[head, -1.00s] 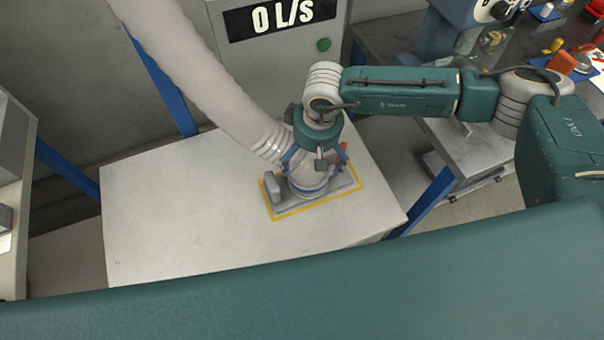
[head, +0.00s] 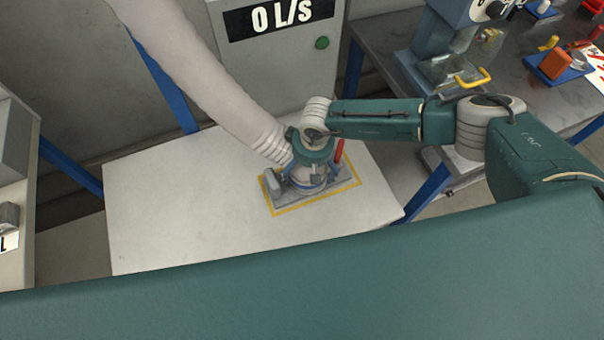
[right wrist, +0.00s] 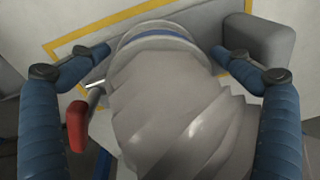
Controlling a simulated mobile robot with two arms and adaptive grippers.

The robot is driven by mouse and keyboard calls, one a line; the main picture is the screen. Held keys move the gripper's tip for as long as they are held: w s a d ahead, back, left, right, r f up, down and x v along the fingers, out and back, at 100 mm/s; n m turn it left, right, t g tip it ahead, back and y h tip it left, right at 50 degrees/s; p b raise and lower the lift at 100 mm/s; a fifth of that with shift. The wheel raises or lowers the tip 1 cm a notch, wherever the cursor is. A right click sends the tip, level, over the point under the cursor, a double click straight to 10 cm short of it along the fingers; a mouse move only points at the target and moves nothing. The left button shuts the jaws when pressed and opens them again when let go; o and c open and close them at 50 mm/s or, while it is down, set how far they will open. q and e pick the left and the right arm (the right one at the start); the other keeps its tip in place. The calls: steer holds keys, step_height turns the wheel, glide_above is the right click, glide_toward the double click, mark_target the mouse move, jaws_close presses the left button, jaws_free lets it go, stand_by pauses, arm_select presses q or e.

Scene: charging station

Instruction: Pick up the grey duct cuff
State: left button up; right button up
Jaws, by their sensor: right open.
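The grey duct cuff (right wrist: 160,62), with a blue band near its base, stands on a grey base plate inside a yellow outlined rectangle on the table. In the head view the cuff (head: 309,186) is mostly hidden by my right gripper (head: 307,175), which is over it from above. In the right wrist view my right gripper (right wrist: 162,54) is open, with one blue finger on each side of the cuff. I cannot tell whether the fingers touch it. My left gripper is not in view.
A pale ribbed hose (head: 215,75) runs from the cuff to the upper left. A red handle (head: 339,151) stands close beside the cuff. The white table (head: 170,215) is bare on the left. A grey cabinet (head: 283,70) stands behind, and a tool bench (head: 500,75) is at the upper right.

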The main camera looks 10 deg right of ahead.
steer(key=shift+c, duration=0.5)
steer(key=c, duration=1.3)
steer(key=shift+o, duration=0.2)
steer(key=shift+r, duration=0.1)
